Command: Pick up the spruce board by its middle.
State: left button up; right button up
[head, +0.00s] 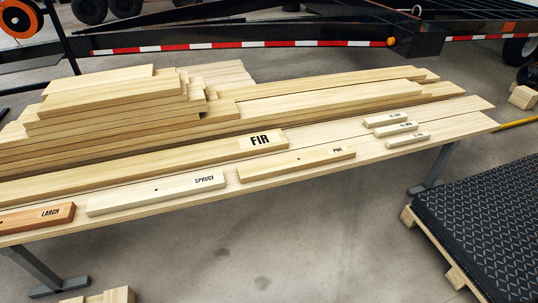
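The spruce board (150,193) is a short pale board with the word SPRUCE near its right end and a small dark dot near its middle. The larch board is cut off by the left picture edge. Neither of my grippers shows in the head view.
A long board marked FIR (170,164) lies behind the spruce board, with stacked lumber (110,115) further back. Several small labelled blocks (395,129) lie at the bench's right. A black textured mat (485,220) on a pallet stands at the right. The floor in front is mostly clear.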

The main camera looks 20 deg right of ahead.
aim_at(163, 191)
jog(key=i+l, duration=0.25)
jog(key=i, duration=0.25)
jog(key=i+l+u, duration=0.1)
jog(key=i+l, duration=0.15)
jog(key=i, duration=0.25)
